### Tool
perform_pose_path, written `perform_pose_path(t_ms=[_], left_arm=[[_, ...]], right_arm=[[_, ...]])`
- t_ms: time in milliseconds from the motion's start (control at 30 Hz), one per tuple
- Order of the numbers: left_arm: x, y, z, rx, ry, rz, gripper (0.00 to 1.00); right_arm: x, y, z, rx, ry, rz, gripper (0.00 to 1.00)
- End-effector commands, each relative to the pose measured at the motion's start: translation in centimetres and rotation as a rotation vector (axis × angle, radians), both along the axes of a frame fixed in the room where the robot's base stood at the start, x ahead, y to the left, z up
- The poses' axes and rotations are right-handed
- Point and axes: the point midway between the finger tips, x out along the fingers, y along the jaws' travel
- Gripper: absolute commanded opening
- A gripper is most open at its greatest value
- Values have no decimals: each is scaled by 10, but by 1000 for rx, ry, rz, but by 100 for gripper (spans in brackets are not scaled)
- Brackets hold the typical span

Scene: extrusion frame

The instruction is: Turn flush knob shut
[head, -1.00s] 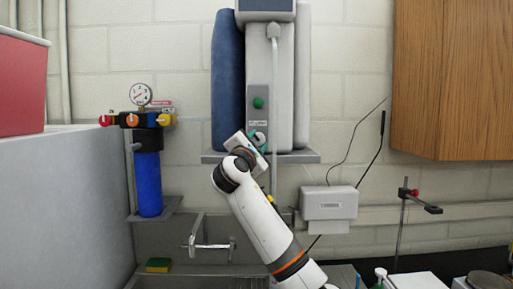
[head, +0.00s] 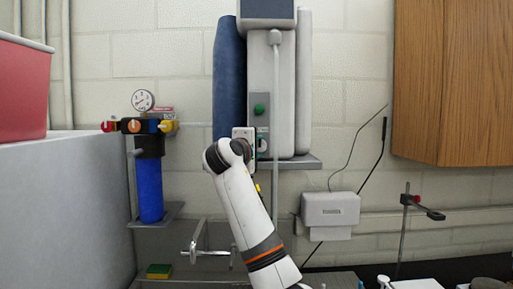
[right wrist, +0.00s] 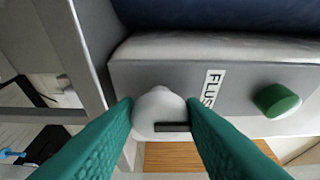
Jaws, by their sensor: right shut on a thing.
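The flush knob (right wrist: 159,108) is a pale, rounded knob with a dark bar across it. It sits on a grey panel (right wrist: 150,75) beside the printed "FLUSH" label (right wrist: 211,88), which is partly covered. My right gripper (right wrist: 162,115) has its two green fingers shut on the knob, one on each side. In the head view my right gripper (head: 261,142) is at the front of the wall unit (head: 264,75), below its green button (head: 260,110). The knob is hard to make out there. My left gripper is not in view.
A blue filter (head: 149,188) with a pressure gauge (head: 143,100) hangs on the left. A shelf (head: 300,162) is under the unit. A white dispenser (head: 330,210) and wooden cabinet (head: 450,80) are on the right. The sink faucet (head: 207,245) is below.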

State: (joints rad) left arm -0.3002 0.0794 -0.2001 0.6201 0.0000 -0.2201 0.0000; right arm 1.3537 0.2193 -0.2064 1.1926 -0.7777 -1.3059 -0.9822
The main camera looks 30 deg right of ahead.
Motion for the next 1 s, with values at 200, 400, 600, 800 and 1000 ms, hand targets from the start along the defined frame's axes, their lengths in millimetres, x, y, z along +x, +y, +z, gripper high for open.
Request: perform_pose_path(t_ms=[200, 400, 600, 800, 1000], left_arm=[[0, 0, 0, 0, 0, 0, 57], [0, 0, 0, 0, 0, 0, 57], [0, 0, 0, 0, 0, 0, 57], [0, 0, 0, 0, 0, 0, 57], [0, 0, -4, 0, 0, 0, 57]], right_arm=[[0, 0, -2, 19, -8, -1, 13], [0, 0, -2, 20, -8, -1, 13], [0, 0, -2, 19, -7, -1, 51], [0, 0, -1, 17, -8, 0, 57], [-3, 4, -2, 16, -9, 0, 57]])
